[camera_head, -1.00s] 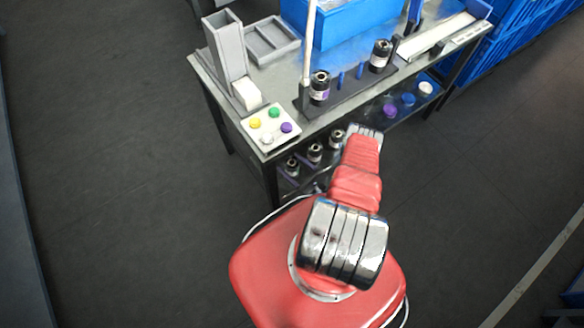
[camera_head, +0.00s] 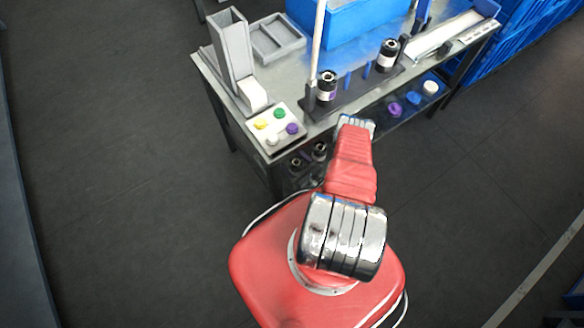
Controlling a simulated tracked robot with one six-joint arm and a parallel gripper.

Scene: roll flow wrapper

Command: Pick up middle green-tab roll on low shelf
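Dark rolls with pale cores stand on the low shelf under the metal bench. One roll (camera_head: 296,164) is at the left and another roll (camera_head: 319,151) is just right of it. More rolls may be hidden behind my red arm. I cannot make out a green tab on any roll, so I cannot tell which is the middle green-tab one. My arm reaches from below toward the bench's front edge, right of the visible rolls. It ends in a silvery wrist part. My gripper's fingers are hidden, and no held object shows.
The bench's front edge overhangs the shelf. On top are a button panel (camera_head: 276,122), two dark rolls (camera_head: 327,87) (camera_head: 387,55) on a rack, a pole (camera_head: 318,40) and a blue bin (camera_head: 345,20). Purple, blue and white caps (camera_head: 413,97) sit on the shelf's right. The left floor is clear.

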